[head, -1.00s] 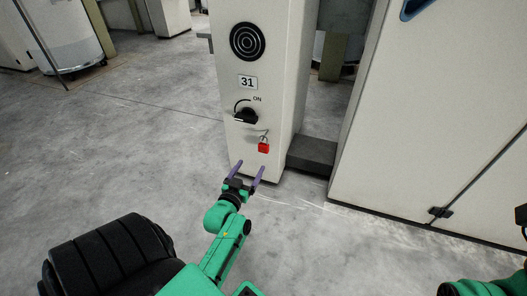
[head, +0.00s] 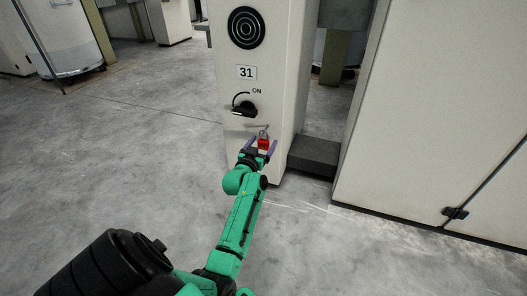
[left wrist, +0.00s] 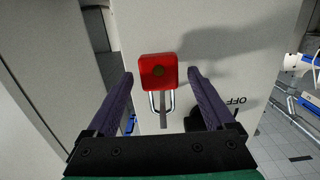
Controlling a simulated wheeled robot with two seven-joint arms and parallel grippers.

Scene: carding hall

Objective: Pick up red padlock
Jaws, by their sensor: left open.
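The red padlock (head: 263,143) hangs by its shackle from a small peg on the front of the pale cabinet (head: 234,53), below the black rotary switch (head: 244,107). In the left wrist view the padlock (left wrist: 158,70) shows its red face and silver shackle between my fingers. My left gripper (head: 261,144) is open, with one purple finger on each side of the padlock. In the left wrist view, gaps show between the padlock and both fingers of the gripper (left wrist: 161,74). My right gripper is not in view.
A dark block (head: 315,155) sits on the floor right of the cabinet. A large pale cabinet (head: 420,120) with a black latch (head: 455,213) stands at the right. The grey floor (head: 120,160) at the left is clear.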

